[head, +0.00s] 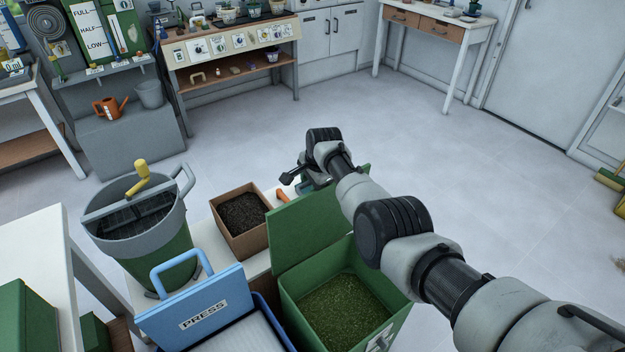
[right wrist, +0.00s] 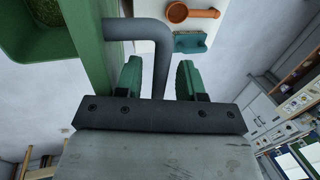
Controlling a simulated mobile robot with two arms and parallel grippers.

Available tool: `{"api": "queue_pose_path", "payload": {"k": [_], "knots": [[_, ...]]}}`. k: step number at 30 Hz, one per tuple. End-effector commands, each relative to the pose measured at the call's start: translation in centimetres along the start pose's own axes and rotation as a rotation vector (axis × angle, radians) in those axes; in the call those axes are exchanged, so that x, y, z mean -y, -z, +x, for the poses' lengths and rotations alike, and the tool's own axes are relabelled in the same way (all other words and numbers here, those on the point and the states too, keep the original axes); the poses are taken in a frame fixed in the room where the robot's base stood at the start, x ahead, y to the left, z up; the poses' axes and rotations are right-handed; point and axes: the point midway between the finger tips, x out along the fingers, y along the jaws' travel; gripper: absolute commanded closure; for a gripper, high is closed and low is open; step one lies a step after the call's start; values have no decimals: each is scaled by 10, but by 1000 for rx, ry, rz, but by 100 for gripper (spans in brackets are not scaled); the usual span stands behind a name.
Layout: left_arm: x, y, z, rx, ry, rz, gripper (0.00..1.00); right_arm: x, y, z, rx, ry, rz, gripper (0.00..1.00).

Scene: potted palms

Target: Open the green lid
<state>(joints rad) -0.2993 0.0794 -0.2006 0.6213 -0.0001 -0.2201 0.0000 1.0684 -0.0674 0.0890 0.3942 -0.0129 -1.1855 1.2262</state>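The green lid (head: 310,228) stands raised, close to upright, at the back edge of the green bin (head: 398,322). The bin is open and its green, grainy filling (head: 345,310) shows. In the right wrist view the lid (right wrist: 92,50) is at the left, with a bent grey handle (right wrist: 160,62) on it. My right gripper (right wrist: 158,78) is open, its two green fingers on either side of the handle, with gaps visible. In the head view my right arm hides part of the lid, and the fingers cannot be made out. My left gripper is not in view.
A cardboard box of soil (head: 242,212), a blue press (head: 205,308) and a grey-green bucket (head: 165,250) stand left of the bin. An orange scoop (right wrist: 178,12) lies near my right gripper.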

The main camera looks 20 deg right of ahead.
Motion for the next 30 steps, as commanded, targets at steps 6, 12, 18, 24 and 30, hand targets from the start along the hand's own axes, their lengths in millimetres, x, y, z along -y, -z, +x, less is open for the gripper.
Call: {"api": "queue_pose_path", "payload": {"k": [6,12,18,24,30], "knots": [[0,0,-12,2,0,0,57,1,0,-14,0,1,0,61],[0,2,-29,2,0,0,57,2,0,-42,-1,3,-1,61],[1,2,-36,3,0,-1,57,1,0,-72,-1,3,-1,61],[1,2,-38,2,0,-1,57,1,0,-97,-1,2,0,61],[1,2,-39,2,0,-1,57,0,0,-107,0,0,0,61]]}}
